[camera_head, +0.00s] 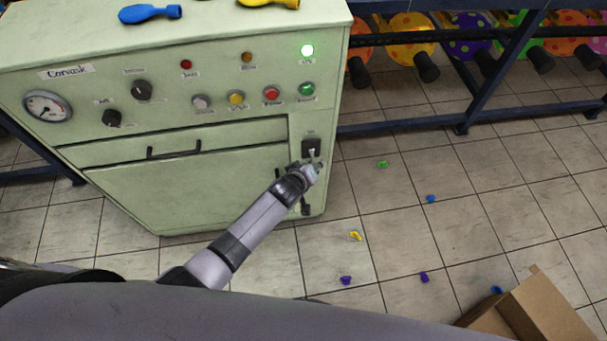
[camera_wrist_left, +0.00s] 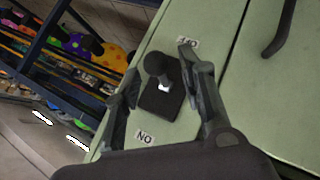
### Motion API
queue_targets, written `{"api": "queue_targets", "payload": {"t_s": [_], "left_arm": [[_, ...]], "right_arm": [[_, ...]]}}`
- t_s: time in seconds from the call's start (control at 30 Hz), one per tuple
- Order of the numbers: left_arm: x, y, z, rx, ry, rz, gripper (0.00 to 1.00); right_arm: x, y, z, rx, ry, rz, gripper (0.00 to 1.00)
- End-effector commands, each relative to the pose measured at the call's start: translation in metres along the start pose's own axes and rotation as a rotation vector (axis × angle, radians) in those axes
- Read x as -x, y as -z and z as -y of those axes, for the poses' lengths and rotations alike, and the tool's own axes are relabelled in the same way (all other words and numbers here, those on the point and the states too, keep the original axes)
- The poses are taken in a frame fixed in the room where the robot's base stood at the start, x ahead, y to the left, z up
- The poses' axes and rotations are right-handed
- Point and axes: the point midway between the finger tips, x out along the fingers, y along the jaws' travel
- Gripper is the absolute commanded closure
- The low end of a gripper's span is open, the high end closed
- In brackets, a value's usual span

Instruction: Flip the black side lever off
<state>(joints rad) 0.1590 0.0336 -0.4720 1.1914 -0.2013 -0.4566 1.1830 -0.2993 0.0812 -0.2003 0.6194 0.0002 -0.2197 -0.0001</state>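The black side lever shows in the left wrist view as a round knob (camera_wrist_left: 158,65) on a stem, with a dark square base plate (camera_wrist_left: 160,101) on the pale green panel. In the head view its dark plate (camera_head: 311,146) is at the machine's right front edge, partly hidden by my gripper. My left gripper (camera_head: 316,167) is in front of it. In the left wrist view the fingers (camera_wrist_left: 159,67) are open, one on each side of the lever, with gaps visible. Small white labels (camera_wrist_left: 145,138) and (camera_wrist_left: 188,43) sit at either end of the plate. My right gripper is out of view.
The green machine (camera_head: 190,185) has a gauge (camera_head: 47,106), knobs, coloured buttons and a lit green lamp (camera_head: 307,50). A drawer handle (camera_head: 174,150) is left of the lever. Small coloured pieces and a cardboard box (camera_head: 545,310) lie on the tiled floor. A blue rack (camera_head: 430,127) stands behind.

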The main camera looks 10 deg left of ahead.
Motion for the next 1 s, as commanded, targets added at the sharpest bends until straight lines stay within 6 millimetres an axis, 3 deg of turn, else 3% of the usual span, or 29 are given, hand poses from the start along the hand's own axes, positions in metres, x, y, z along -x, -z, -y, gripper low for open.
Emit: {"api": "queue_targets", "payload": {"t_s": [0.6, 1.0], "left_arm": [[0.085, -0.001, 0.001, 0.0, 0.0, 0.001, 0.63], [0.095, -0.001, 0.0, 0.0, 0.001, 0.002, 0.63]], "right_arm": [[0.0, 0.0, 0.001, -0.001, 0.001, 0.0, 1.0], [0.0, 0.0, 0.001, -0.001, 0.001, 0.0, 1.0]]}}
